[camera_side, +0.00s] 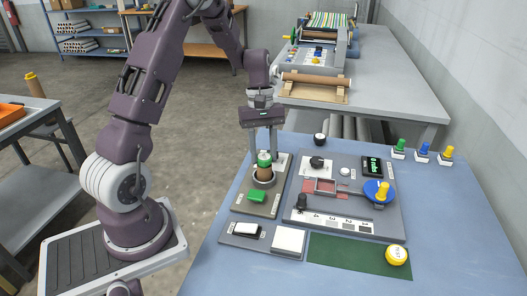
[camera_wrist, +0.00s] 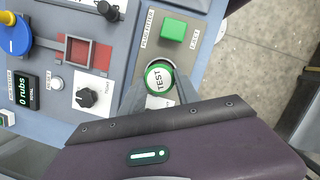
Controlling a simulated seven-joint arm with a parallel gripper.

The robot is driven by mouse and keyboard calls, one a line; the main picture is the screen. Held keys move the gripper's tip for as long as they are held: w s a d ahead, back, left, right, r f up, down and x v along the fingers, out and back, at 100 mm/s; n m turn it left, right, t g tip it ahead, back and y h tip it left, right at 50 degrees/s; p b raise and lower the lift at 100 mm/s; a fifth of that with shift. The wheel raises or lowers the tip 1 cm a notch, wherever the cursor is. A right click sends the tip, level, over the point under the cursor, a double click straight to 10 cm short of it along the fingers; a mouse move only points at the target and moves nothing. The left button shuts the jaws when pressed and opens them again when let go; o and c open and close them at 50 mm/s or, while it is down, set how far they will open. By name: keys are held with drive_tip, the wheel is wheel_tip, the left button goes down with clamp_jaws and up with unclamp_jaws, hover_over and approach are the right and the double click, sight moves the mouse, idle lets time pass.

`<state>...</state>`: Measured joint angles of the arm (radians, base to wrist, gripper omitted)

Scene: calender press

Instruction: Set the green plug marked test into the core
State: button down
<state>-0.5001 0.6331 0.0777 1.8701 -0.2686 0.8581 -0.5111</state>
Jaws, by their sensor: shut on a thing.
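The green plug marked TEST (camera_wrist: 158,77) is between the fingers of my gripper (camera_wrist: 158,92), which is shut on it. In the side view the green plug (camera_side: 264,156) is upright at the top of the brown core (camera_side: 264,174). My gripper (camera_side: 264,150) points straight down over it. The core stands upright in the round holder (camera_side: 256,181) of the plug fitter plate (camera_side: 241,204). I cannot tell how deep the plug sits in the core. In the wrist view the plug's top hides most of the core.
The green eject button (camera_side: 257,196) is just in front of the holder. A control panel (camera_side: 390,220) with a black knob (camera_side: 317,163) and a blue disc (camera_side: 373,190) lies to the right. Green (camera_side: 399,149), blue (camera_side: 422,151) and yellow (camera_side: 446,153) pieces stand at the back right.

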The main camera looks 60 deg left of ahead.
drive_tip(key=shift+f, duration=0.1)
idle(0.3)
drive_tip(key=c, duration=0.8)
unclamp_jaws()
drive_tip(key=shift+o, duration=0.2)
drive_tip(key=o, duration=0.5)
drive_tip(key=shift+s+d+r+v, duration=0.1)
drive_tip(key=shift+d+v, duration=0.15)
drive_tip(key=shift+v, duration=0.9)
drive_tip(key=shift+s+d+r+v, duration=0.1)
drive_tip(key=shift+d+v, duration=0.15)
drive_tip(key=shift+v, duration=0.9)
drive_tip(key=shift+s+d+v, duration=0.1)
drive_tip(key=shift+d+v, duration=0.15)
drive_tip(key=shift+v, duration=0.9)
